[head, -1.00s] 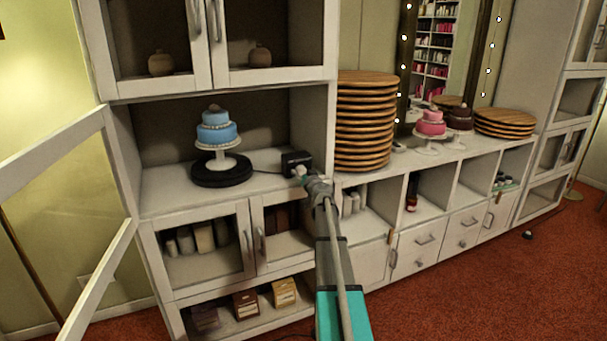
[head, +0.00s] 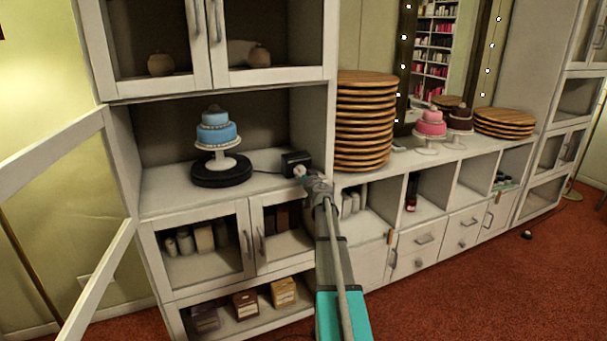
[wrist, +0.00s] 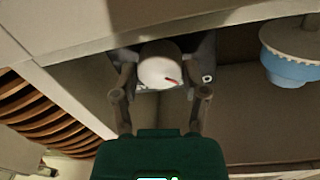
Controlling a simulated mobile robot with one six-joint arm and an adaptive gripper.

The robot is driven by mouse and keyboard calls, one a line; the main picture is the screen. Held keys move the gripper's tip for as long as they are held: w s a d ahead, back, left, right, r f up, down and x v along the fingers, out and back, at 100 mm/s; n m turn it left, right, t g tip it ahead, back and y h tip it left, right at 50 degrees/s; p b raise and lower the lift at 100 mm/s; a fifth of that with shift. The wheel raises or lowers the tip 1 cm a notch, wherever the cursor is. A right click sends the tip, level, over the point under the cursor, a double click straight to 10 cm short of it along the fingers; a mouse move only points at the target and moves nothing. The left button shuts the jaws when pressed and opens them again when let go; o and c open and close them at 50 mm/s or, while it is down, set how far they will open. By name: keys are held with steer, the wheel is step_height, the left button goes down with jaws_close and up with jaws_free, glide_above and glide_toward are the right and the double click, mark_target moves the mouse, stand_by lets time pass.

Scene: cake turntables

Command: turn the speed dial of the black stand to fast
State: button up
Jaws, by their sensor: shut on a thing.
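The black stand (head: 222,174) is a round black base on the left cabinet's open shelf. It carries a white footed plate with a blue tiered cake (head: 216,132). A cable runs from it to a small black box (head: 290,158) at the shelf's right. The white round speed dial (wrist: 158,72) is on the box, with a red mark pointing to the lower right in the wrist view. My gripper (wrist: 160,86) is shut on the dial, one finger at each side. In the head view, my gripper (head: 306,178) partly hides the dial and box.
A tall pile of wooden boards (head: 366,125) stands close right of my gripper. An open door (head: 90,270) juts out at left. Pink (head: 431,124) and brown (head: 460,117) cakes stand farther right.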

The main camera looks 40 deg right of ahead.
stand_by(0.9)
steer(key=o, duration=1.2)
steer(key=shift+c, duration=0.2)
steer(key=shift+s, duration=0.1)
steer(key=v, duration=1.1)
steer(key=shift+s+a, duration=0.2)
steer(key=shift+s, duration=0.15)
